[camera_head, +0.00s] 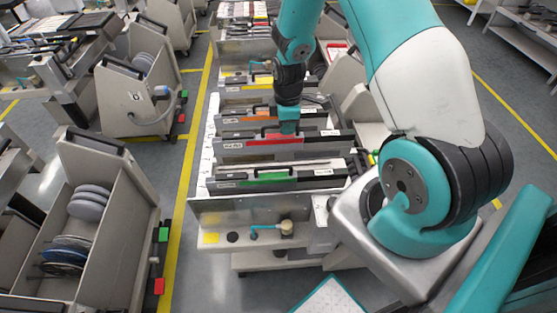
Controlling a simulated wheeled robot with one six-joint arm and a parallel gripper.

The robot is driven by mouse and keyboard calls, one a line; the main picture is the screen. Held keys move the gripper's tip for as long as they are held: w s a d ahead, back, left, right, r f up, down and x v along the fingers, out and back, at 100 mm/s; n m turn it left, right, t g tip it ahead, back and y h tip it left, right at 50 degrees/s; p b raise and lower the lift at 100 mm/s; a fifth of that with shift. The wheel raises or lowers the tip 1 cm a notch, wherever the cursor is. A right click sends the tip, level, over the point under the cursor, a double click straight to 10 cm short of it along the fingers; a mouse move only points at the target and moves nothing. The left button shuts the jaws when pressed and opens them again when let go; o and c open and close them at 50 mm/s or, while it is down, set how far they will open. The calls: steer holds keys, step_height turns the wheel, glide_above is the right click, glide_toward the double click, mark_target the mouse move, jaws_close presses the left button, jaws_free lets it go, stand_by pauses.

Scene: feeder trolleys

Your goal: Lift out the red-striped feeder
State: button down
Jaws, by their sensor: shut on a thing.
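The red-striped feeder (240,146) is a long grey unit with a red stripe on its side. It lies across the trolley (237,212) in the middle of the view, between the green-striped feeder in front and the orange-striped one behind. My gripper (288,128) reaches down from above to its top edge, a little right of its middle. The gripper is shut on the red-striped feeder. The fingertips are small and partly hidden, and I cannot tell whether the feeder is raised from its slot.
The green-striped feeder (262,178) sits close in front and the orange-striped feeder (253,118) close behind. Trolleys with reels (92,205) stand at the left beyond a yellow floor line. A shelf (521,33) is at the far right.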

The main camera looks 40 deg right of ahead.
steer(key=shift+r+p, duration=2.75)
steer(key=shift+r, duration=1)
